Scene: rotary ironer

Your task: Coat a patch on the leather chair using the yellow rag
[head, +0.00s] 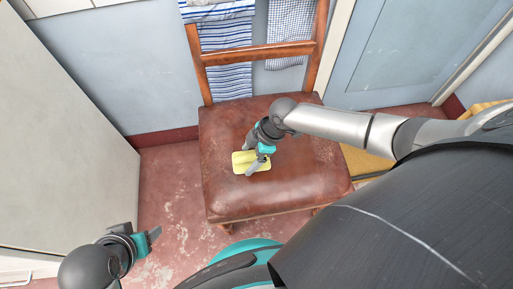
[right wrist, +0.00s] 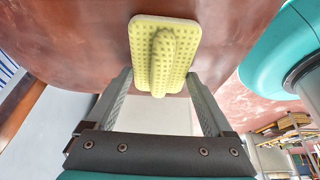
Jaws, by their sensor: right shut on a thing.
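The leather chair (head: 290,185) has a worn brown seat and a wooden back. The yellow rag (head: 239,164) lies flat on the left-middle part of the seat. In the right wrist view the rag (right wrist: 143,40) is a dimpled pad with a raised ridge, against the brown leather (right wrist: 80,45). My right gripper (head: 254,165) is over the rag, shut on it; its fingers (right wrist: 158,78) stand either side of the ridge. The leather under the rag is hidden. My left gripper (head: 148,239) is empty, low at the left, away from the chair; its opening is unclear.
Striped and checked cloths (head: 227,60) hang behind the chair back (head: 258,53). A pale panel (head: 70,130) stands at the left and a blue-grey door (head: 420,50) at the back right. Worn red floor (head: 165,190) is free left of the chair.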

